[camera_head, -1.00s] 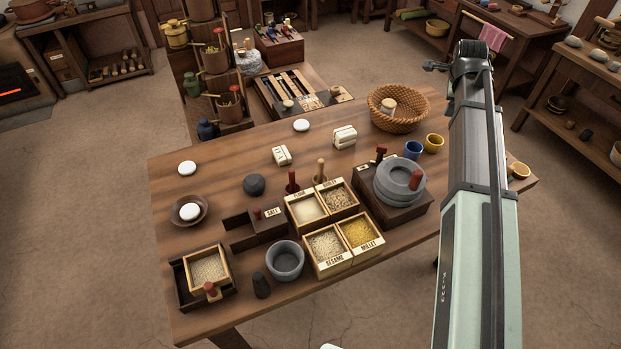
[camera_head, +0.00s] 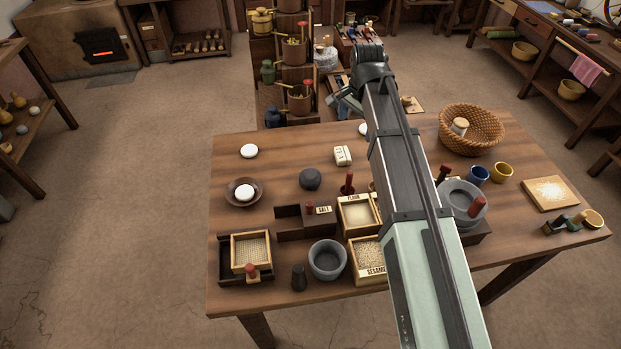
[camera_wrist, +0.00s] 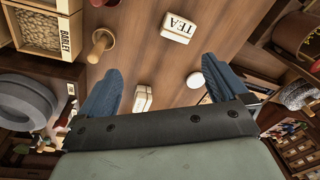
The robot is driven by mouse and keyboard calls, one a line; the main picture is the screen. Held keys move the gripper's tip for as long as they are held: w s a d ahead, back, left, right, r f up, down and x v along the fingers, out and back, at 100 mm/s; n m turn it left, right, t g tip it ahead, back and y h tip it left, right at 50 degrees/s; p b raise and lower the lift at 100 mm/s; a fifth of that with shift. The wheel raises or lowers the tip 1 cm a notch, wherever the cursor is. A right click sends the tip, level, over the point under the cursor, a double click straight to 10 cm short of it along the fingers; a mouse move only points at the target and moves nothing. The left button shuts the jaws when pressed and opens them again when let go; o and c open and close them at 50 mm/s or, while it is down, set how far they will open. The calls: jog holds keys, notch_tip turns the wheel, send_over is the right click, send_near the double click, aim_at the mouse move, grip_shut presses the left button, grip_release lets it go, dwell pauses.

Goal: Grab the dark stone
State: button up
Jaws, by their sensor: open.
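The dark stone (camera_head: 310,179) is a round, dark grey ball on the wooden table (camera_head: 290,150) in the head view. It sits behind the salt box and right of a brown saucer. I do not see it in the wrist view. My gripper (camera_wrist: 160,80) shows two blue fingers spread apart with nothing between them, above the table.
A salt box (camera_head: 319,209), flour bin (camera_head: 357,214) and grey mortar (camera_head: 327,261) stand in front of the stone. A saucer (camera_head: 233,194) with a white disc is left of it. A tea block (camera_wrist: 178,26) lies below my gripper. The table behind the stone is mostly clear.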

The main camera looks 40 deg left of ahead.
aim_at(310, 173)
jog(key=s+a+f+n+g, duration=0.1)
jog(key=s+a+f+n, duration=0.3)
jog(key=s+a, duration=0.55)
jog(key=shift+n+h, duration=0.4)
jog(key=shift+n, duration=0.3)
jog(key=f, duration=0.2)
jog(key=s+d+f, duration=0.1)
jog(key=f, duration=0.4)
jog(key=shift+s+d+f, duration=0.15)
jog(key=shift+s+f, duration=0.05)
jog(key=shift+f, duration=0.05)
jog(key=shift+d+f, duration=0.15)
jog(key=shift+f, duration=1.15)
jog(key=shift+d+f, duration=0.15)
jog(key=shift+f, duration=1.15)
jog(key=shift+c, duration=0.5)
jog(key=c, duration=1.3)
jog(key=shift+r, duration=0.15)
